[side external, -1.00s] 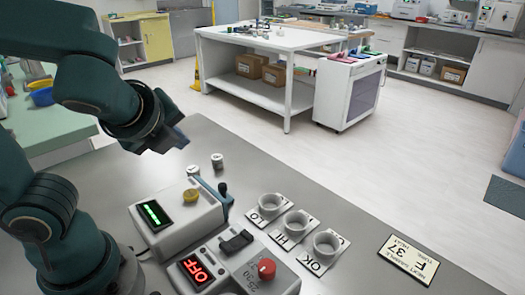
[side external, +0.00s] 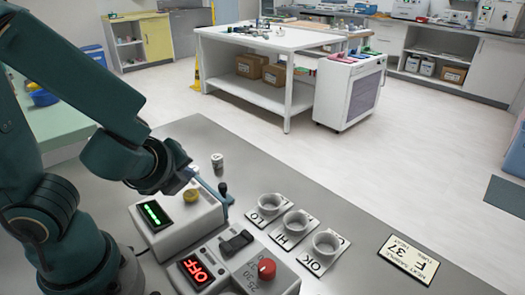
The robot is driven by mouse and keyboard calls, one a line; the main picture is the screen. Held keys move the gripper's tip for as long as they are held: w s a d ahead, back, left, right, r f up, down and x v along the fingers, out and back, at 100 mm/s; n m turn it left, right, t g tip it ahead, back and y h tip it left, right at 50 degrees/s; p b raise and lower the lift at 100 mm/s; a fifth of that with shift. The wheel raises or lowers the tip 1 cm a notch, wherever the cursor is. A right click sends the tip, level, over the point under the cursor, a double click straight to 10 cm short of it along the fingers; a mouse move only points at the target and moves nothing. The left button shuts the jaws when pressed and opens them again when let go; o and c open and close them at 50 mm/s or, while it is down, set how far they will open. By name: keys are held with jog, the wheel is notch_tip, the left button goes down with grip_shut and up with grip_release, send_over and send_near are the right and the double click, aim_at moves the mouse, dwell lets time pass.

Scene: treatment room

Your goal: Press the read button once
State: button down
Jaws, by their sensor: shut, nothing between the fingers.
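A grey-white box device (side external: 172,222) with a lit green display (side external: 155,213) stands on the grey bench. A round yellow button (side external: 191,195) sits on its top; I see no readable label on it. My gripper (side external: 199,178) is shut and empty, just behind and above the yellow button in the picture. A gap to the button seems to show, but the exact height is hard to tell. The fingertips are small and partly merge with a blue-grey part (side external: 226,196) at the device's right side.
A second device with a red "OFF" display (side external: 196,268), black switch (side external: 236,242) and red knob (side external: 267,268) stands in front. Cups marked LO (side external: 270,204), HI (side external: 295,221) and OK (side external: 326,242) are right. A small vial (side external: 217,161) stands behind. A card (side external: 408,259) lies far right.

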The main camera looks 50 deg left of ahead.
aim_at(190, 198)
jog(key=shift+f, duration=0.75)
dwell(1.6)
jog(key=shift+f, duration=0.4)
jog(key=shift+r, duration=0.15)
jog(key=shift+r, duration=0.3)
dwell(0.4)
jog(key=shift+r, duration=2.5)
